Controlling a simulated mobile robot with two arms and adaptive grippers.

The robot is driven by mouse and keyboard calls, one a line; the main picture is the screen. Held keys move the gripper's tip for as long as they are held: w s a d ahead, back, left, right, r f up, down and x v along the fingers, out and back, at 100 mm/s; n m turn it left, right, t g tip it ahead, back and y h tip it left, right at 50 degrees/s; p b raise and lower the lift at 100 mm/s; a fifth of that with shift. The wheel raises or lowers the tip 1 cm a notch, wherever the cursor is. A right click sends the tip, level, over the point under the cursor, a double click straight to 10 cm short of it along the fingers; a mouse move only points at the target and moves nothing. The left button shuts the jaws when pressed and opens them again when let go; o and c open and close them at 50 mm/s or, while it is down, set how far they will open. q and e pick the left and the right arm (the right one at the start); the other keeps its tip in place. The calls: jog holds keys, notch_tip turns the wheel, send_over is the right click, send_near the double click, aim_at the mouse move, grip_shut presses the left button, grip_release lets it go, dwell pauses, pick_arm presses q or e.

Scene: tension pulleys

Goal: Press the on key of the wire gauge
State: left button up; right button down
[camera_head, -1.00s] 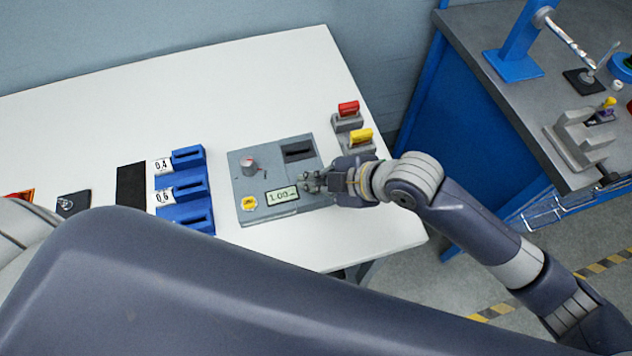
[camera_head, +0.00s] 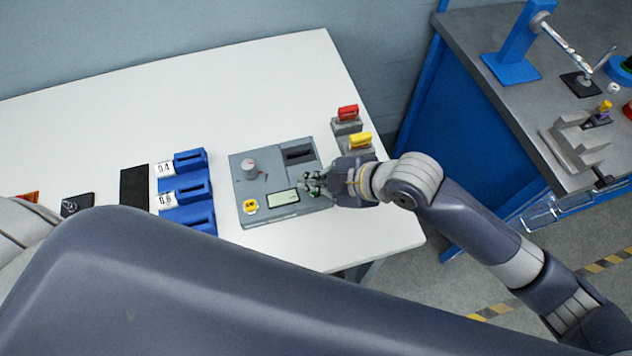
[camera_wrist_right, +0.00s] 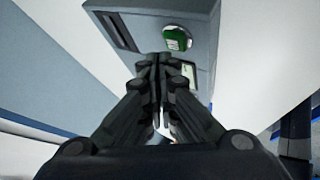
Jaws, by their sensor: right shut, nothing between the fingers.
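The wire gauge (camera_head: 262,215) is a grey box on the white table, with a grey knob, a dark slot, a yellow label and a small display (camera_head: 283,198). The display looks blank or nearly so. In the right wrist view a green key (camera_wrist_right: 177,39) sits on the gauge (camera_wrist_right: 197,25), just beyond the fingertips. My right gripper (camera_head: 310,184) is shut and empty over the right part of the gauge, beside the display; its closed fingertips (camera_wrist_right: 162,60) also show in the wrist view. Contact with the key cannot be told. My left gripper is out of view.
Blue blocks (camera_head: 193,160) with number labels stand left of the gauge, beside a black strip (camera_head: 133,186). A red-topped block (camera_head: 347,113) and a yellow-topped block (camera_head: 360,140) stand behind my right gripper. A grey bench (camera_head: 480,55) is at right.

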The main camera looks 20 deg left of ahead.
jog(key=shift+r, duration=0.1)
notch_tip(320, 180, up, 5)
jog(key=p, duration=0.4)
jog(key=shift+p, duration=0.4)
dwell(0.7)
